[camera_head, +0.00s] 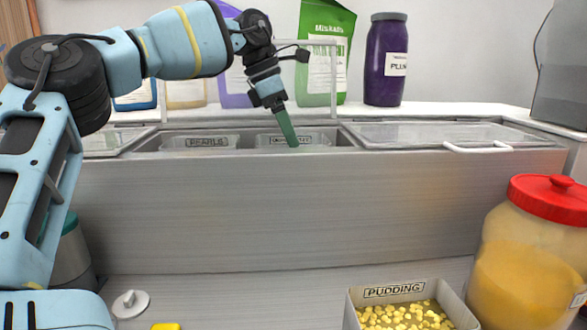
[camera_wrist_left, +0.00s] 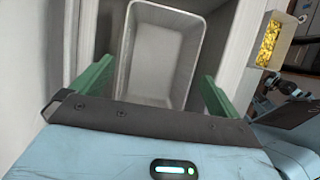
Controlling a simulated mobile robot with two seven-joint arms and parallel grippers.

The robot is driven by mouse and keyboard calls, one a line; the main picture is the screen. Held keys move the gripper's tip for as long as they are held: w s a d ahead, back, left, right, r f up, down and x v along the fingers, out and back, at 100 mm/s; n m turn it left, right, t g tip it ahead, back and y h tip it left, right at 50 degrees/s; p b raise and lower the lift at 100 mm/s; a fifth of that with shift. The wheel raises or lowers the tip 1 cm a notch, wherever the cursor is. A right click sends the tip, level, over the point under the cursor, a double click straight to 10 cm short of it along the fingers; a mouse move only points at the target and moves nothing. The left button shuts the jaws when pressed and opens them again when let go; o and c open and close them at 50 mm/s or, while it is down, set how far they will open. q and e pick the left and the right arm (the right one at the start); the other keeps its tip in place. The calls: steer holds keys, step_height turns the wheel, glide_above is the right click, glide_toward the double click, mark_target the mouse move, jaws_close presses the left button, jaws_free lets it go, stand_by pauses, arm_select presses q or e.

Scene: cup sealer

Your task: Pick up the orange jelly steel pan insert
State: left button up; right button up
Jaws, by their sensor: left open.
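The orange jelly steel pan insert (camera_head: 315,137) sits in the open well of the counter, in the right of two visible slots. Its label is partly hidden by my left gripper. In the left wrist view a pale grey rectangular pan (camera_wrist_left: 160,50) lies below and ahead of the gripper, and it looks empty. My left gripper (camera_head: 291,143) points down at this pan in the head view. In the left wrist view its green fingers (camera_wrist_left: 153,86) are wide apart, with the pan's near end between them. I cannot tell whether they touch it. My right gripper is not seen.
A pan labelled pearls (camera_head: 200,142) sits to the left. A clear lid (camera_head: 430,132) with a handle covers the right side. Bags and a purple jar (camera_head: 386,60) stand behind. A pudding box (camera_head: 405,292) and red-lidded jar (camera_head: 530,250) stand at lower right.

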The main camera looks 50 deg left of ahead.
arm_select(q)
steer(key=shift+a+x, duration=0.2)
steer(key=shift+x, duration=2.2)
steer(key=shift+f, duration=0.15)
steer(key=shift+f, duration=0.25)
steer(key=c, duration=0.9)
step_height(320, 180, up, 11)
steer(key=shift+f+p, duration=0.15)
steer(key=shift+p, duration=0.4)
